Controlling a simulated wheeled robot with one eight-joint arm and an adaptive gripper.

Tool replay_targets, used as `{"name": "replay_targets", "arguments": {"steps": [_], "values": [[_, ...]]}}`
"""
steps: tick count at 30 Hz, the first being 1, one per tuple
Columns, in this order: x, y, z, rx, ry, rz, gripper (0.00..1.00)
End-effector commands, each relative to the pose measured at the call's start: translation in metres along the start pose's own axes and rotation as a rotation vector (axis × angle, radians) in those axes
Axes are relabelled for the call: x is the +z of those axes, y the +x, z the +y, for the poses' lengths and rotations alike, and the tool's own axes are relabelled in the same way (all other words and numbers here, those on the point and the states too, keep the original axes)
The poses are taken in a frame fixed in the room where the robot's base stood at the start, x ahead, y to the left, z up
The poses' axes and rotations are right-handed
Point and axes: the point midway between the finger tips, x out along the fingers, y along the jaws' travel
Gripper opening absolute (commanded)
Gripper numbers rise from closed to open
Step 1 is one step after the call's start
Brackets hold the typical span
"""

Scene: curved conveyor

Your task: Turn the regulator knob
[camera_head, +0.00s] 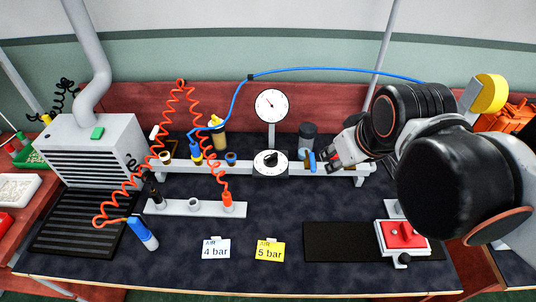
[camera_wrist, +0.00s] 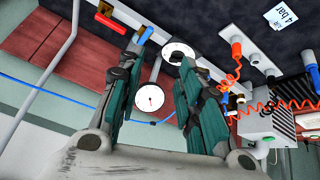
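The regulator knob (camera_head: 270,158) is black with a white mark, on a round white dial at the middle of the grey rail. In the wrist view, the knob (camera_wrist: 176,55) and its white dial show beyond the fingers, near the right fingertip. A round pressure gauge (camera_head: 271,104) with a red needle stands above it; it also shows in the wrist view (camera_wrist: 150,97). My gripper (camera_head: 334,155) is to the right of the knob, apart from it. Its teal-padded fingers (camera_wrist: 163,55) are spread, with nothing between them.
A blue lever (camera_head: 312,161) and a dark cylinder (camera_head: 307,136) stand between the knob and my gripper. A blue hose (camera_head: 340,69) arches behind. Cards reading 4 bar (camera_head: 216,249) and 5 bar (camera_head: 270,251) lie in front. A red button box (camera_head: 402,236) is at right.

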Motion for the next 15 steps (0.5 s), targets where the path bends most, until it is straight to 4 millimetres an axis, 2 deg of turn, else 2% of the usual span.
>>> {"name": "replay_targets", "arguments": {"steps": [1, 8, 15], "values": [[-0.016, 0.001, 0.000, -0.010, -0.072, -0.019, 0.33], [-0.066, 0.019, -0.005, -0.071, -0.418, -0.106, 0.33], [-0.114, 0.054, -0.016, -0.160, -0.777, -0.178, 0.33]]}}
